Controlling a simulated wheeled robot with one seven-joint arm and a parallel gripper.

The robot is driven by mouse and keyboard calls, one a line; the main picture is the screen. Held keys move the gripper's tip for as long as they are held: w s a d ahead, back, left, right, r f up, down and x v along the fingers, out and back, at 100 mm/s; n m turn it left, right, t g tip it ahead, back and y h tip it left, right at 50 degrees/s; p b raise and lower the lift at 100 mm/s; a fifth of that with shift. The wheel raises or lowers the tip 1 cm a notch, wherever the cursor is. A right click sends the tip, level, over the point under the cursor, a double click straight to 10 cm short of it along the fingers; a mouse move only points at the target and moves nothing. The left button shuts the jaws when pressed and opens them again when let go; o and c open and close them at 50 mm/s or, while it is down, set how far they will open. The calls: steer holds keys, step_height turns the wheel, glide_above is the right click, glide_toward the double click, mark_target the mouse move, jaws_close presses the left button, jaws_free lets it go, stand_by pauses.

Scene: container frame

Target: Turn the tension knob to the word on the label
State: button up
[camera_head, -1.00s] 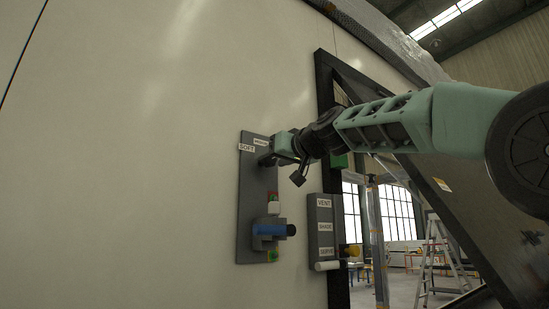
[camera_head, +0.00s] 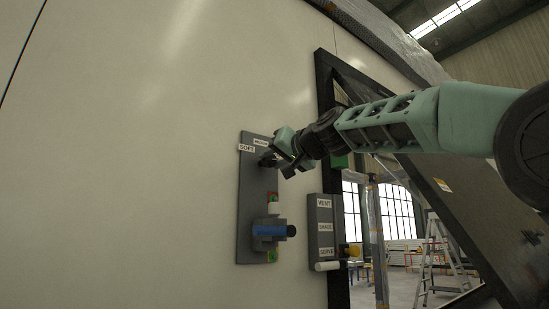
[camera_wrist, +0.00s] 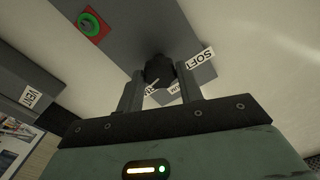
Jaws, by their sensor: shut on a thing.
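The dark tension knob (camera_wrist: 158,70) sits near the top of a grey panel (camera_head: 257,190) on the pale wall. My gripper (camera_wrist: 160,82) is shut on the knob, with one finger on each side of it in the wrist view. In the head view my gripper (camera_head: 275,161) reaches the panel from the right and mostly covers the knob. A white label reading SOFT (camera_wrist: 201,58) is beside the knob; it also shows in the head view (camera_head: 247,148). Other small labels near the knob are partly hidden. I cannot tell which word the knob points to.
A second grey panel (camera_head: 320,215) with a VENT label stands to the right. Beyond it are a dark frame (camera_head: 337,280) and a ladder (camera_head: 438,260).

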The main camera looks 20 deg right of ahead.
steer(key=m+p, duration=0.1)
steer(key=m, duration=0.3)
steer(key=shift+m, duration=0.3)
steer(key=shift+m+p, duration=0.35)
steer(key=shift+m, duration=1.15)
steer(key=shift+f, duration=0.1)
steer(key=o, duration=1)
